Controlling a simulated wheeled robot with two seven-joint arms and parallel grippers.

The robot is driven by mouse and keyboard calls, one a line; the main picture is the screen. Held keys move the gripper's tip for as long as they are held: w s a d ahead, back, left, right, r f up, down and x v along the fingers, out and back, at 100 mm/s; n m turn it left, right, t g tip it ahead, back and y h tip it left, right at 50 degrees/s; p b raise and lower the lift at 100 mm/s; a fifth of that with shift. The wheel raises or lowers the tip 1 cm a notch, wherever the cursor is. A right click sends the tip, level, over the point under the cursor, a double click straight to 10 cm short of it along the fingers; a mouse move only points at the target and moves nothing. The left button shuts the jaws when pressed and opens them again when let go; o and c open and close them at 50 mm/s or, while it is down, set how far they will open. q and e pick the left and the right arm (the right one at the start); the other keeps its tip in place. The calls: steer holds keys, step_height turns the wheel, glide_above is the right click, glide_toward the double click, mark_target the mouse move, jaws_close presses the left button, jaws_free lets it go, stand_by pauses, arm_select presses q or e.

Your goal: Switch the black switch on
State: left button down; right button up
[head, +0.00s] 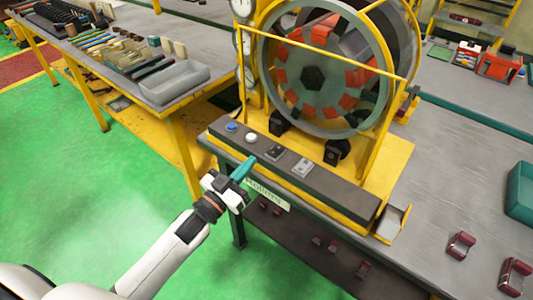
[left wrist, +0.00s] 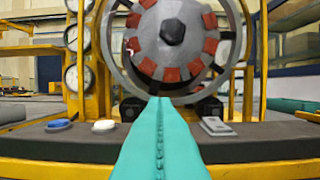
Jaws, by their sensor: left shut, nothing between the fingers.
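The black switch (head: 275,153) sits on the dark control panel (head: 325,190), between the white button (head: 251,137) and a light grey switch (head: 302,168). My left gripper (head: 252,161) has teal fingers, shut with nothing between them. Its tips are at the panel's front edge, just left of and in front of the black switch; I cannot tell whether they touch anything. In the left wrist view the shut fingers (left wrist: 158,102) point at the panel and hide the black switch. The grey switch (left wrist: 217,126) shows to their right. My right gripper is not in view.
A blue button (head: 231,127) is at the panel's left end. Behind the panel stands a yellow frame with a large round stator (head: 315,78). Gauges (head: 242,40) stand at its left. A grey table with parts (head: 175,82) is at the upper left. Green floor lies open at left.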

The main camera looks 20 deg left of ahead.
arm_select(q)
step_height(320, 180, up, 2)
steer(key=p, duration=0.2)
glide_above(267, 161)
steer(key=shift+w+d, duration=0.15)
steer(key=shift+w, duration=0.25)
steer(key=f, duration=0.3)
steer(key=shift+s+f, duration=0.1)
steer(key=shift+s, duration=0.25)
steer(key=shift+s+f, duration=0.15)
steer(key=shift+f, duration=0.45)
